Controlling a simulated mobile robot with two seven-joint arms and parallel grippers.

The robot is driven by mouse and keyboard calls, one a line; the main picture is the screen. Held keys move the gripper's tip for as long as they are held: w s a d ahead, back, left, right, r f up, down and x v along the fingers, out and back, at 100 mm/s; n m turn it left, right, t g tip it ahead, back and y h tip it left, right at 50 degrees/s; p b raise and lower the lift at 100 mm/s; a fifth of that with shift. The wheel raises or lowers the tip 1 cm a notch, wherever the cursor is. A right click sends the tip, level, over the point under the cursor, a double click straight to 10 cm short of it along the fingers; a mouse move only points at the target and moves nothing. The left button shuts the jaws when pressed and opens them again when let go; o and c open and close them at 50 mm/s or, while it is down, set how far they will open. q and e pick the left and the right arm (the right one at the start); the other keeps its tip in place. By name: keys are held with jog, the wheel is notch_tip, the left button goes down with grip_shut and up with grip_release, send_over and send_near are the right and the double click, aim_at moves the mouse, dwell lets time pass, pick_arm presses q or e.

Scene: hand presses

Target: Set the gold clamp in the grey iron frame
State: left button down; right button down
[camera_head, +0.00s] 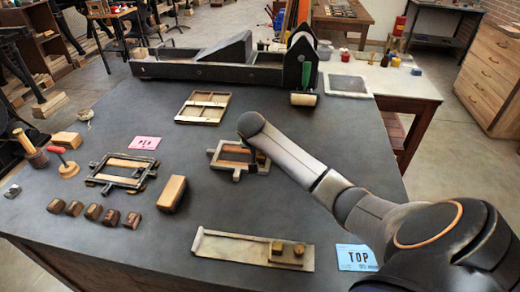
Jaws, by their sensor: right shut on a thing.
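My right arm reaches in from the lower right, and my right gripper (257,160) points down at the right side of a small grey iron frame (212,153). The frame lies flat on the dark table and has wooden pieces inside it. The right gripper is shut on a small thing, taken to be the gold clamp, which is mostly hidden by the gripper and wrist. I cannot tell whether it touches the frame. A second, darker iron frame (92,182) with wooden strips lies to the left. My left gripper is not in view.
A pale tray (225,247) with small brass blocks lies at the front, beside a blue TOP card (356,258). A long black press (215,70) stands behind.

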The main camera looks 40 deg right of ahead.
jog(key=shift+f, duration=0.15)
jog(key=c, duration=0.5)
grip_release()
jog(key=shift+r, duration=3.05)
jog(key=shift+f, duration=0.1)
